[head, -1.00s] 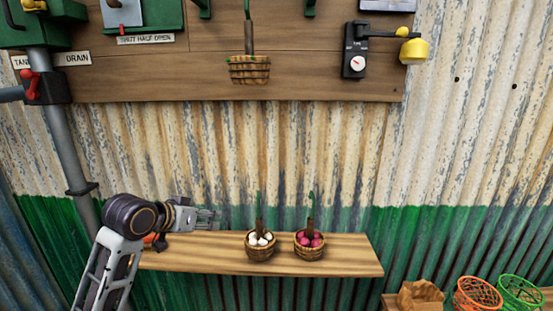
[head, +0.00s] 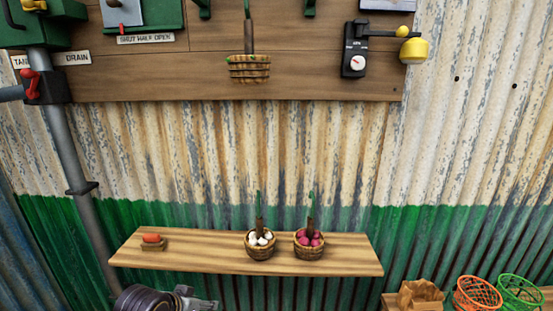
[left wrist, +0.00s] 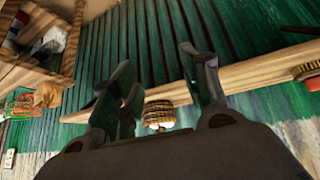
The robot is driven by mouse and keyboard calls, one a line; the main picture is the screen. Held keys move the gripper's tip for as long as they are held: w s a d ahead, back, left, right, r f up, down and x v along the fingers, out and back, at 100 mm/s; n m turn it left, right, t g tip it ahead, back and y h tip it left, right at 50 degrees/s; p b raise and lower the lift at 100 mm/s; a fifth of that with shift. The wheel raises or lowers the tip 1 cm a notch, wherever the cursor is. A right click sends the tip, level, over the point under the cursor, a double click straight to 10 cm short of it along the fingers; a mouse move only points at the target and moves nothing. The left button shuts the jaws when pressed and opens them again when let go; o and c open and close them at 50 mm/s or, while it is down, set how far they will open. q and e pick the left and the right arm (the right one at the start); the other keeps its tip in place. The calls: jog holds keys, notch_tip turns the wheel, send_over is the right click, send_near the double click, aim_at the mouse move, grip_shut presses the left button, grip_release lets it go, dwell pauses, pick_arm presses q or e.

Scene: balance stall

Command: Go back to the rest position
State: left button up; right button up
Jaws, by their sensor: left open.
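My left gripper (head: 196,300) is low at the bottom edge of the head view, in front of and below the wooden shelf (head: 200,255). In the left wrist view its fingers (left wrist: 160,85) stand apart with nothing between them. A basket of white items (head: 261,239) stands on the shelf, and it shows beyond the fingers in the left wrist view (left wrist: 159,112). A basket of dark pink items (head: 310,242) stands to its right. My right gripper is in neither view.
A basket (head: 249,69) hangs on the board above. A yellow weight (head: 413,50) is at upper right. An orange basket (head: 477,294) and a green basket (head: 520,291) are at lower right.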

pick_arm(q)
jog(key=s+a+f+g+y, duration=0.1)
jog(key=s+f+g, duration=0.1)
jog(key=s+f, duration=0.45)
jog(key=s+a+f+g+y, duration=0.1)
jog(key=s+f, duration=0.3)
jog(key=s, duration=0.6)
notch_tip(320, 180, down, 33)
jog(key=s+g, duration=0.2)
jog(key=s+a+f, duration=0.2)
jog(key=s+f, duration=0.8)
jog(key=s, duration=0.1)
jog(key=s+a+f, duration=0.2)
jog(key=s+f, duration=0.8)
jog(key=s, duration=0.2)
jog(key=shift+f+g, duration=0.2)
jog(key=shift+g, duration=0.2)
jog(key=shift+a, duration=0.1)
dwell(1.7)
